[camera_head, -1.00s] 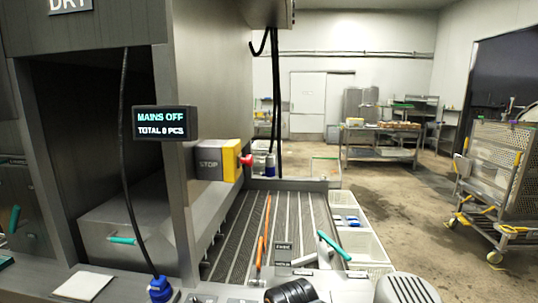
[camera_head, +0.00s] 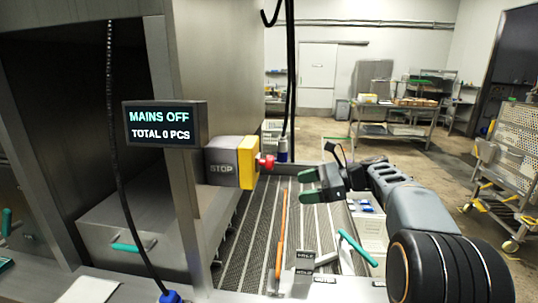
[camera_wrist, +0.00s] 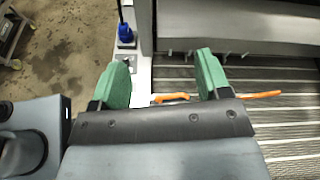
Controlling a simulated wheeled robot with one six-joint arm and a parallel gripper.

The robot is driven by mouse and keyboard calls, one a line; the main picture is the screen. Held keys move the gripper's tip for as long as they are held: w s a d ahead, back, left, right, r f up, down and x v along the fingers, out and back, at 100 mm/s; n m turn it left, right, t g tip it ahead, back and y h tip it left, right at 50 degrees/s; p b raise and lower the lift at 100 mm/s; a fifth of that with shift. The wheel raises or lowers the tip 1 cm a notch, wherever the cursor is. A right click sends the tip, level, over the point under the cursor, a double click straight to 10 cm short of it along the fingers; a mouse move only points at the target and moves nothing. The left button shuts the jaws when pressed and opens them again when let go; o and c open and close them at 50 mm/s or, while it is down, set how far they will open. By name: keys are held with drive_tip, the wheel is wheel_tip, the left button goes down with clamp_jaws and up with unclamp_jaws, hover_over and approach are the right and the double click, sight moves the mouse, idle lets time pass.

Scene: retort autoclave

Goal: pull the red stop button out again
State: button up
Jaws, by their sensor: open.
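The red stop button (camera_head: 266,161) sticks out from the right side of a yellow box (camera_head: 248,162) whose grey part reads STOP. The box is fixed to the machine's steel post. My gripper (camera_head: 305,184) is to the right of the button and a little lower in the head view, with clear space between them. Its green jaws are apart and empty. The wrist view shows both green fingertips (camera_wrist: 162,75) spread, with nothing between them but the scene below. The button does not show in the wrist view.
A display (camera_head: 165,125) reads MAINS OFF, TOTAL 0 PCS. Below my gripper lies a slatted conveyor bed (camera_head: 255,235) with an orange lever (camera_head: 281,235). A green-handled lever (camera_head: 357,248) stands at front right. A black cable (camera_head: 113,150) hangs at left.

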sight(270, 161)
drive_tip(key=w+d+r+m+y, duration=0.2)
drive_tip(key=w+d+r+y, duration=0.1)
drive_tip(key=w+r+y, duration=0.15)
drive_tip(key=shift+h, duration=0.45)
drive_tip(key=a+p, duration=0.1)
drive_tip(key=a, duration=0.3)
drive_tip(key=w+a, duration=0.1)
drive_tip(key=a, duration=0.3)
drive_tip(key=w+a+p, duration=0.1)
drive_tip(key=a, duration=0.3)
drive_tip(key=shift+a+r+p, duration=0.1)
drive_tip(key=shift+a+p, duration=0.1)
drive_tip(key=shift+p, duration=0.1)
